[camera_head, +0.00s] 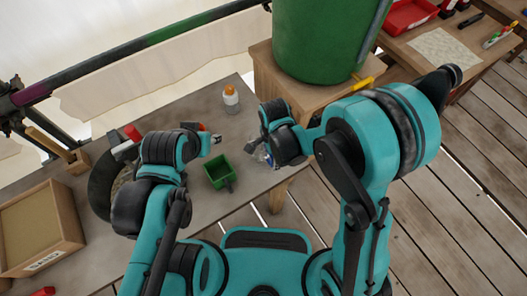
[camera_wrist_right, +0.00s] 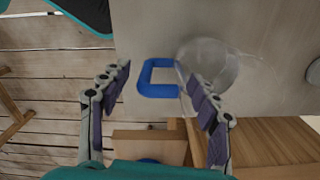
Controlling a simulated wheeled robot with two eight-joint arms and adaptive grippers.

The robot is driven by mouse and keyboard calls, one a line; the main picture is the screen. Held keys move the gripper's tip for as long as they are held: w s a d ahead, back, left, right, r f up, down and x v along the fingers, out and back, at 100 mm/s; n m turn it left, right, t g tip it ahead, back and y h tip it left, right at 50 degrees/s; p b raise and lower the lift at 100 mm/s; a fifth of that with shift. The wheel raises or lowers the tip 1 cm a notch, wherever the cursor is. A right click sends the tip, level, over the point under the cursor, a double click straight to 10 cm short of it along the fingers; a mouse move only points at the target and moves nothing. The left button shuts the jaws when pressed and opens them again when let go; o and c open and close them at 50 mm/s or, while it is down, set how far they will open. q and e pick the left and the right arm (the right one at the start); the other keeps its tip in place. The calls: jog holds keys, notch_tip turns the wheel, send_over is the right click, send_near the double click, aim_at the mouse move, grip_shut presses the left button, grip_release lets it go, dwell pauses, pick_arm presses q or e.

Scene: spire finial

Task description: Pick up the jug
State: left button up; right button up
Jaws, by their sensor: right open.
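The jug is clear with a blue handle (camera_wrist_right: 146,80); its transparent round body (camera_wrist_right: 215,62) stands on the grey table in the right wrist view. In the head view only a small part of the jug (camera_head: 267,158) shows beside my right gripper (camera_head: 254,143). My right gripper (camera_wrist_right: 158,77) is open, with one finger left of the handle and the other at the handle's right side, near the body. Whether the fingers touch the handle cannot be told. My left gripper (camera_head: 212,139) is over the table at the left, its jaws too small to read.
A green open box (camera_head: 219,171) sits left of the jug. A white bottle with an orange cap (camera_head: 231,100) stands farther back. A large green bin (camera_head: 325,38) stands on a wooden stand (camera_head: 284,87) at the back right. The grey table (camera_head: 190,113) has free room around the bottle.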

grip_shut()
dwell(0.3)
jog(key=shift+r, duration=0.2)
jog(key=shift+r+p, duration=0.7)
jog(key=shift+r, duration=0.5)
jog(key=shift+s+d+r+p, duration=0.15)
jog(key=shift+r+p, duration=0.25)
jog(key=shift+r, duration=0.5)
jog(key=s+d+r+p, duration=0.3)
jog(key=s+r, duration=0.3)
jog(key=s, duration=0.4)
jog(key=shift+s+d+r+p, duration=0.25)
jog(key=shift+s+d+p, duration=0.05)
jog(key=shift+d+p, duration=0.1)
dwell(1.4)
